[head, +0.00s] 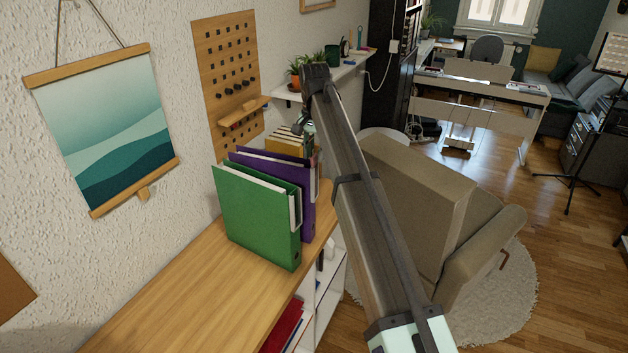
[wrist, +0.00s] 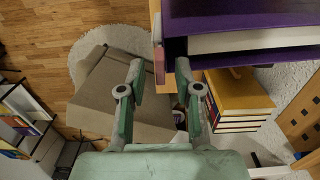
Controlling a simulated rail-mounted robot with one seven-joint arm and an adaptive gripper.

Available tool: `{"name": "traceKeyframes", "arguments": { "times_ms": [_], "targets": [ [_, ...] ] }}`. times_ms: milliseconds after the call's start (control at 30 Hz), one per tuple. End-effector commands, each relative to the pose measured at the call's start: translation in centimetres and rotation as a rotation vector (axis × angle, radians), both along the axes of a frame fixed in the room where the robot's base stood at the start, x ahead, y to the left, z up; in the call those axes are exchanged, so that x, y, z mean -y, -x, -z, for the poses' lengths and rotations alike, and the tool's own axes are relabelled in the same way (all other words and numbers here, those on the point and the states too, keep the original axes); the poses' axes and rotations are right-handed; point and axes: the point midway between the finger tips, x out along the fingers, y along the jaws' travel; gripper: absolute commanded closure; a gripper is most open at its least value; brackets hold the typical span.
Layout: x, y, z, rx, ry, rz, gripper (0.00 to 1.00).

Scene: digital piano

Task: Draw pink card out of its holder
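My gripper (wrist: 160,72) is open in the wrist view, its two green fingers spread apart. A narrow pinkish strip (wrist: 158,64) shows between the fingertips, beside the left end of the purple binder (wrist: 235,22). It may be the pink card, but it is too small to be sure, and I cannot make out its holder. I see nothing clamped in the fingers. In the head view my gripper is mostly hidden by my arm, beyond the purple binder (head: 240,156); no pink card is clear there.
A green binder (head: 255,212) stands in front of the purple one on the wooden shelf top (head: 190,285). Yellow books (wrist: 238,93) lie close to the right finger. A beige armchair (head: 410,200) stands right of the shelf. The near shelf top is clear.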

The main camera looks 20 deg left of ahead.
Motion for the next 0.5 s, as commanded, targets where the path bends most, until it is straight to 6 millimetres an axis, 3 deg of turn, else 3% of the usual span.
{"name": "traceKeyframes", "arguments": {
  "times_ms": [500],
  "targets": [
    [-0.02, -0.02, 0.83, 0.000, 0.000, 0.000, 0.67]
  ]
}}
